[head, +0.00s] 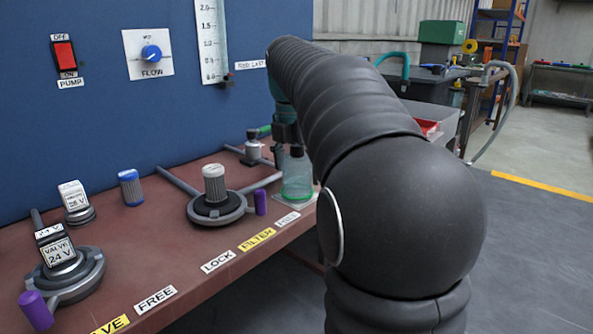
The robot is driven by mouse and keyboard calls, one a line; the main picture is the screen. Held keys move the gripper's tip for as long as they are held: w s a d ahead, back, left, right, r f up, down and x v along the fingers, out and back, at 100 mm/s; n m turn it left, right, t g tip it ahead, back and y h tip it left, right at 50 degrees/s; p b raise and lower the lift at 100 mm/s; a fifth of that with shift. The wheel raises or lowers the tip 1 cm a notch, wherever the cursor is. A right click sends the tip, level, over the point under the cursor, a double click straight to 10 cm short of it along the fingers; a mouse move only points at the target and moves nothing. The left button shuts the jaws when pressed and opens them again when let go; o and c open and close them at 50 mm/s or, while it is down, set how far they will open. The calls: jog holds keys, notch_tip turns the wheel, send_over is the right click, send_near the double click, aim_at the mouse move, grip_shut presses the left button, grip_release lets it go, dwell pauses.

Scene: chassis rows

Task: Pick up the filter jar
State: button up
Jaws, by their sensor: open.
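A clear, green-tinted jar (297,183), which looks like the filter jar, stands upright on a pale square pad (283,201) at the right end of the bench. My gripper (287,152) points down at the top of the jar, with its dark fingers around or just in front of the jar's upper part. The jaws are open. I cannot tell whether the fingers touch the jar. My black-sleeved arm hides the area right of the jar and part of the gripper.
On the brown bench (150,240), a grey filter cartridge (214,184) stands in a round holder with a purple-ended lever. The blue panel (110,120) closes the back.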

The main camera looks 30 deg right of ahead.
aim_at(298, 148)
jog(key=c, duration=1.3)
jog(key=shift+o, duration=0.2)
jog(key=shift+r, duration=0.1)
jog(key=shift+r, duration=0.7)
notch_tip(298, 148, up, 3)
jog(key=shift+r+p, duration=0.1)
jog(key=shift+p, duration=0.55)
jog(key=s+d+r, duration=0.6)
jog(key=d, duration=0.3)
jog(key=shift+s+d+r, duration=0.15)
jog(key=shift+s+d, duration=0.1)
jog(key=shift+d, duration=0.15)
